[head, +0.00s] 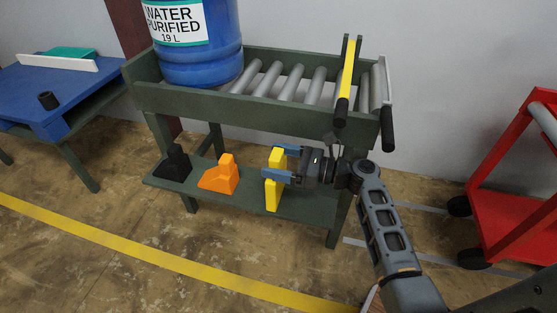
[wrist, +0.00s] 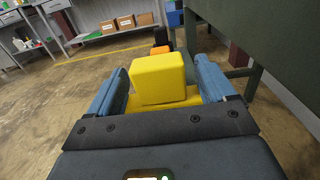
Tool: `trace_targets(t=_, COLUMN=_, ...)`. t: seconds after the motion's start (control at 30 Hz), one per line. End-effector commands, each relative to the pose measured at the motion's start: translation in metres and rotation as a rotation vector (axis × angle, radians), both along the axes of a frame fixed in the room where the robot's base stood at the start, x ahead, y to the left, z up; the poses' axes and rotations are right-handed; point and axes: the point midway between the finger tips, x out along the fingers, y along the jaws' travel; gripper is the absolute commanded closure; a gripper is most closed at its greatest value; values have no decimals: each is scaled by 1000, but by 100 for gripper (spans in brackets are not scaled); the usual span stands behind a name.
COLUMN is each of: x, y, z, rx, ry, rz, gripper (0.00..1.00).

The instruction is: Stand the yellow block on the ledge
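The yellow block (head: 273,193) is upright at the right part of the dark green lower ledge (head: 240,201), near its front edge. It has a wide lower part and a narrower top. I cannot tell whether its bottom touches the ledge. My gripper (head: 281,164) reaches it from the right, with its blue fingers on either side of it. In the wrist view the yellow block (wrist: 160,80) sits between the fingers; its wide lower part spans from finger to finger, and the gripper looks shut on it.
An orange block (head: 219,175) and a black block (head: 174,165) stand left on the ledge. Above is a roller conveyor (head: 250,108) carrying a blue water jug (head: 200,62). A red cart (head: 510,210) is at right, a blue table (head: 50,95) at left. Floor in front is clear.

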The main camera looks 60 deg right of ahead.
Motion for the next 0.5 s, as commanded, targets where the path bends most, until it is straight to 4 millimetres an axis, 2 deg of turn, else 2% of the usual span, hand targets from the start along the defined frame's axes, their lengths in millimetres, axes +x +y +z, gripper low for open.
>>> trace_targets(t=0.27, x=0, y=0, z=4, rx=-1, ry=0, rz=0, gripper=17)
trace_targets(t=0.5, x=-31, y=-12, z=5, rx=2, ry=1, rz=-3, gripper=17)
